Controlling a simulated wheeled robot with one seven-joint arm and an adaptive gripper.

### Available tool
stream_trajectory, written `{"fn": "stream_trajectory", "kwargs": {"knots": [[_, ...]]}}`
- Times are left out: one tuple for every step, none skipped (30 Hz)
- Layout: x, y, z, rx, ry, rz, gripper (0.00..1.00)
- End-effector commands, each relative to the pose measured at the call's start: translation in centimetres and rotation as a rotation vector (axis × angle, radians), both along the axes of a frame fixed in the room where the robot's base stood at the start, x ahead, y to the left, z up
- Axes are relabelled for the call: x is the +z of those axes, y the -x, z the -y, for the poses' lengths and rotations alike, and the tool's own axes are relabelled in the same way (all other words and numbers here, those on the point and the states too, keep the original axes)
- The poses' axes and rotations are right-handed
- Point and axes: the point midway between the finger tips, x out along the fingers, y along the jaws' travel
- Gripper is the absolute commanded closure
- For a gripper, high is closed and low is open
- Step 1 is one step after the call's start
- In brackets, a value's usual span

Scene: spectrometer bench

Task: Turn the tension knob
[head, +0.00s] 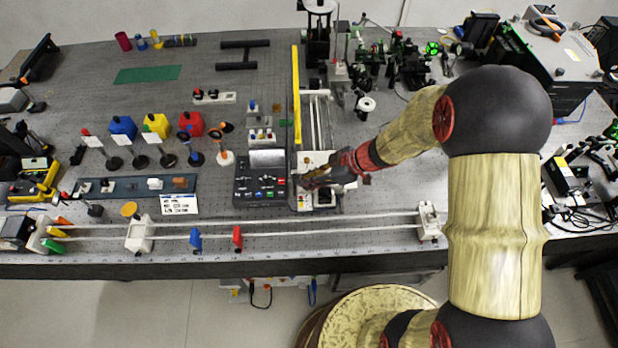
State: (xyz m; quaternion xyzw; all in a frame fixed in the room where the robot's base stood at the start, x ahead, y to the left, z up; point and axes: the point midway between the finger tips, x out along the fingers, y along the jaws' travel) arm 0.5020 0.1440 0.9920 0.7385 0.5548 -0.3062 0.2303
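My gripper (306,184) is in the head view, at the end of my arm, which reaches in from the right. It is over the small white-and-black device (326,199) just right of the dark control box (262,185). Its fingers are small and dark here, and I cannot tell whether they are open or shut, or touching anything. I cannot single out the tension knob; it may be hidden by the gripper or too small to tell. The control box has a grey screen and several coloured buttons.
Several optics on stands are at left.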

Motion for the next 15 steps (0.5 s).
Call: {"fn": "stream_trajectory", "kwargs": {"knots": [[-0.04,0.03,0.02,-0.001,0.000,-0.001,0.81],[-0.04,0.03,0.02,-0.001,0.000,-0.001,0.80],[-0.04,0.03,0.01,-0.001,0.000,-0.001,0.78],[-0.04,0.03,0.01,-0.001,0.000,-0.001,0.77],[-0.04,0.03,0.01,-0.001,0.000,-0.001,0.77],[-0.03,0.03,0.01,-0.001,0.000,-0.001,0.77],[-0.03,0.03,0.01,-0.001,0.000,-0.001,0.77],[-0.02,0.03,0.00,-0.001,0.000,-0.001,0.77],[-0.02,0.03,0.00,-0.001,0.000,-0.001,0.77],[-0.02,0.03,0.00,-0.001,0.000,-0.001,0.77],[-0.01,0.03,0.00,-0.001,0.000,-0.001,0.77],[0.04,0.03,0.05,-0.001,0.000,-0.001,0.77],[0.11,0.04,0.12,-0.001,0.000,-0.001,0.77],[0.23,0.05,0.23,-0.001,0.000,0.000,0.77],[0.47,0.06,0.44,-0.002,-0.001,0.001,0.77]]}}
